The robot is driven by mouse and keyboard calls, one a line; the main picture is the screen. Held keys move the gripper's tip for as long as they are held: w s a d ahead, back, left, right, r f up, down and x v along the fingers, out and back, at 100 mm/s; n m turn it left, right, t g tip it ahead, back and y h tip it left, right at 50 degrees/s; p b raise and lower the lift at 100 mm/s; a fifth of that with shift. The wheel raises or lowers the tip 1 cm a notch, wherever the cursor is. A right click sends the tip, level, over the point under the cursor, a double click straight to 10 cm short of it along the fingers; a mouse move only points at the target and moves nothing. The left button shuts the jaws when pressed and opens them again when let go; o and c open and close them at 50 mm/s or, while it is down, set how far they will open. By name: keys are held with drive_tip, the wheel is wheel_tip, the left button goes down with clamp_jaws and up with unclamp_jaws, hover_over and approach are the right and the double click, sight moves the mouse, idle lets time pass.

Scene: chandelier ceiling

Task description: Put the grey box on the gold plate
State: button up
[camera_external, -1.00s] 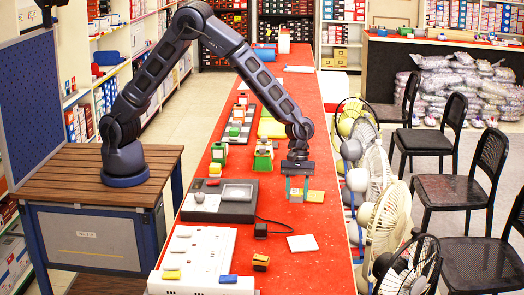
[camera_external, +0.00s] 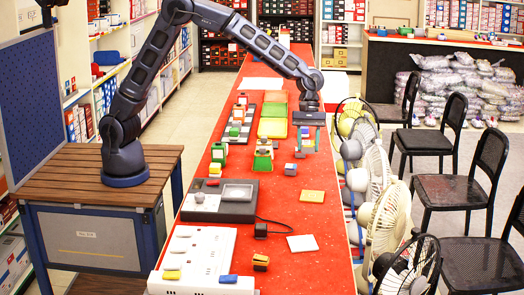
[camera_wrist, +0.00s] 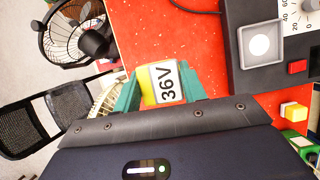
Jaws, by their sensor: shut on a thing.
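My gripper (camera_external: 307,141) is in the air above the far right part of the red table. Its green fingers are shut on a small block, which the wrist view shows as a yellow and white block (camera_wrist: 161,84) marked "36V". A small grey box (camera_external: 290,169) sits on the table nearer the camera, to the left and apart from my gripper. The gold plate (camera_external: 312,196) lies flat and bare on the red table, nearer still. I cannot make out the gold plate or the grey box in the wrist view.
A dark scale-like device (camera_external: 238,213) and a white panel (camera_external: 205,262) stand on the left of the red table. A white card (camera_external: 302,243) lies nearby. Fans (camera_external: 384,192) line the table's right edge. Another small grey block (camera_external: 299,155) sits near my gripper.

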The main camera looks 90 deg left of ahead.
hover_over(312, 197)
drive_tip(key=a, duration=0.1)
drive_tip(key=f, duration=1.9)
drive_tip(key=shift+w+a+f, duration=0.1)
drive_tip(key=shift+a+f, duration=0.1)
drive_tip(key=shift+f, duration=0.05)
drive_tip(key=o, duration=0.9)
drive_tip(key=shift+f, duration=0.1)
drive_tip(key=shift+o, duration=0.4)
